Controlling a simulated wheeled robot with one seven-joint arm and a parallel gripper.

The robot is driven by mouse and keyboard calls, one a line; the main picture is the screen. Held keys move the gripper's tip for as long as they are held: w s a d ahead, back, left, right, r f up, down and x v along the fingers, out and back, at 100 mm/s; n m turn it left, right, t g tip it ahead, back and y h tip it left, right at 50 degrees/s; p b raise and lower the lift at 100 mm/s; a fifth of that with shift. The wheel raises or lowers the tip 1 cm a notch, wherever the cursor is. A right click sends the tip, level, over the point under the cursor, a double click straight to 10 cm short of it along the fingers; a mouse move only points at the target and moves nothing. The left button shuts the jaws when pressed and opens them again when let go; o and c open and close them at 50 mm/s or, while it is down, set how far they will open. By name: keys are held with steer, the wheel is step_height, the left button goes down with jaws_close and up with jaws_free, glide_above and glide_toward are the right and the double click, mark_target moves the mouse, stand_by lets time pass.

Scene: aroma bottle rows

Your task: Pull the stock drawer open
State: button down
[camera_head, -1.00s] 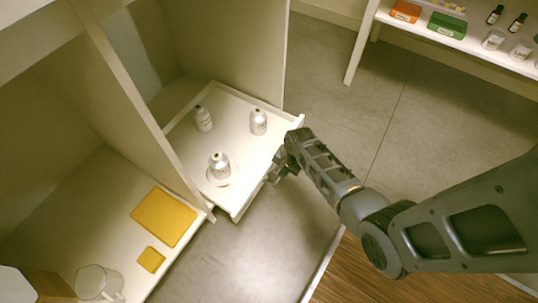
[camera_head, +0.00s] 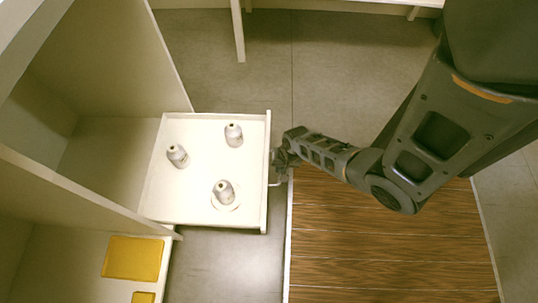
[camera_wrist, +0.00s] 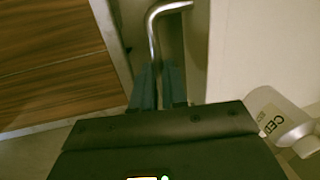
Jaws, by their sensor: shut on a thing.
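The stock drawer (camera_head: 196,205) is a white tray pulled out of the cabinet, with its front panel (camera_head: 267,200) facing right. It holds three grey-white bottles: one at the back left (camera_head: 177,156), one at the upper right (camera_head: 233,135) and one at the front (camera_head: 224,191) on a round pale disc (camera_head: 216,204). My gripper (camera_head: 281,158) is at the drawer's front. In the wrist view my gripper's blue fingers (camera_wrist: 158,88) are shut on the bent metal drawer handle (camera_wrist: 153,38). A labelled bottle (camera_wrist: 277,116) shows at right there.
The cream cabinet (camera_head: 110,50) stands at left, with a yellow mat (camera_head: 133,258) and a small yellow block (camera_head: 143,297) on its lower shelf. A white table edge (camera_head: 340,6) is at the top.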

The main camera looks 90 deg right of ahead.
steer(key=shift+s, duration=0.55)
steer(key=c, duration=1.2)
jaws_free()
steer(key=shift+o, duration=0.2)
step_height(320, 180, up, 8)
steer(key=s+p, duration=0.1)
steer(key=p, duration=0.3)
steer(key=shift+s+f, duration=0.15)
steer(key=shift+s, duration=0.05)
